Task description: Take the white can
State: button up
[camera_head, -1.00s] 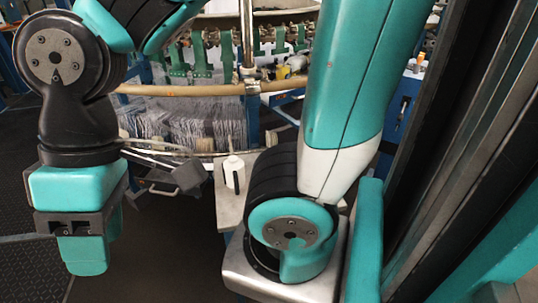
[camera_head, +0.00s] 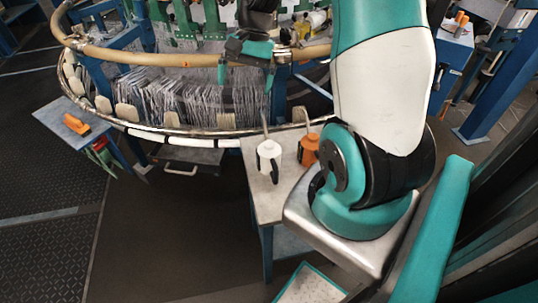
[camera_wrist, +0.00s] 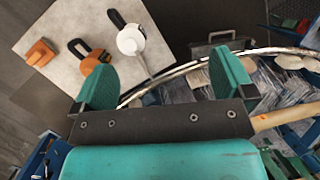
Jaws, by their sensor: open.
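The white can (camera_head: 268,155), with a black handle and a long thin spout, stands on a small light-topped table (camera_head: 270,208) in front of the loom. In the wrist view the white can (camera_wrist: 130,40) is at upper left of centre, beyond the fingers, with its spout pointing down between them. My gripper (camera_head: 246,77) hangs behind and above the can in the head view, over the loom's rim area. In the wrist view my gripper's teal fingers (camera_wrist: 165,72) are wide apart with nothing between them.
An orange can (camera_head: 309,149) stands just right of the white can. In the wrist view the orange can (camera_wrist: 94,62) and an orange object (camera_wrist: 40,52) share the tabletop. The loom's curved rail (camera_head: 180,57) and threads lie behind. Another small table (camera_head: 62,115) stands at left.

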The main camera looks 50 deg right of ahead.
jog(key=s+d+f+m, duration=0.3)
jog(key=d+f+m, duration=0.3)
jog(key=d, duration=0.5)
jog(key=p, duration=0.1)
send_near(268, 147)
notch_tip(268, 147, down, 2)
jog(key=shift+a+f+y, duration=0.15)
jog(key=shift+f+y, duration=0.1)
jog(key=shift+y, duration=0.15)
jog(key=shift+p+x, duration=0.75)
jog(key=shift+x, duration=2.2)
jog(key=c, duration=1.4)
jog(key=shift+r, duration=0.15)
